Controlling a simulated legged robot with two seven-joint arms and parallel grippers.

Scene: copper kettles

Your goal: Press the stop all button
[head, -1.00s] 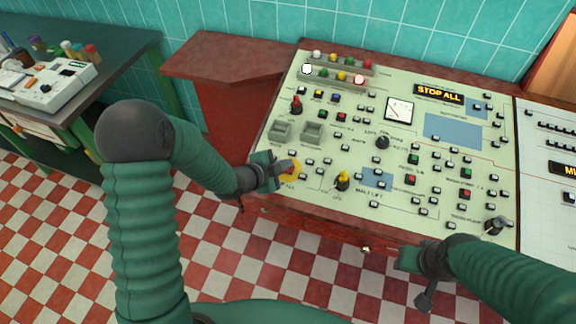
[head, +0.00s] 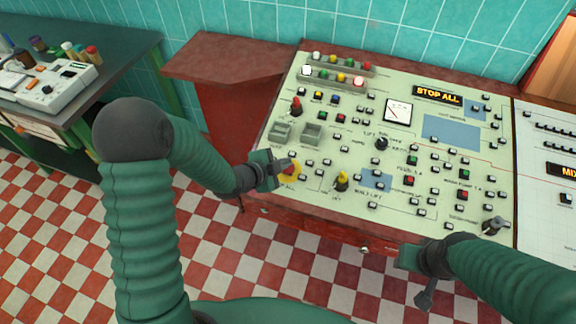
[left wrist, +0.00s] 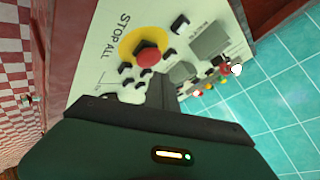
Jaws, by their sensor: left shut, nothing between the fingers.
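The stop all button is a red button on a yellow round base (head: 294,174), at the near left of the pale green control panel (head: 350,145). In the left wrist view the red cap (left wrist: 149,55) and yellow base show clearly, beside the printed words STOP ALL. My left gripper (head: 289,163) is shut and empty, with its tip over the button and partly hiding it in the head view. Whether it touches the cap, I cannot tell. My right gripper (head: 425,292) is low at the panel's front right; its fingers are not clear.
A lit display (head: 438,95) reads STOP ALL. Switches, small buttons, a yellow-topped knob (head: 342,181) and a dial gauge (head: 398,111) crowd the panel. A red-brown desk (head: 225,62) stands at its left. Checkered floor is open in front.

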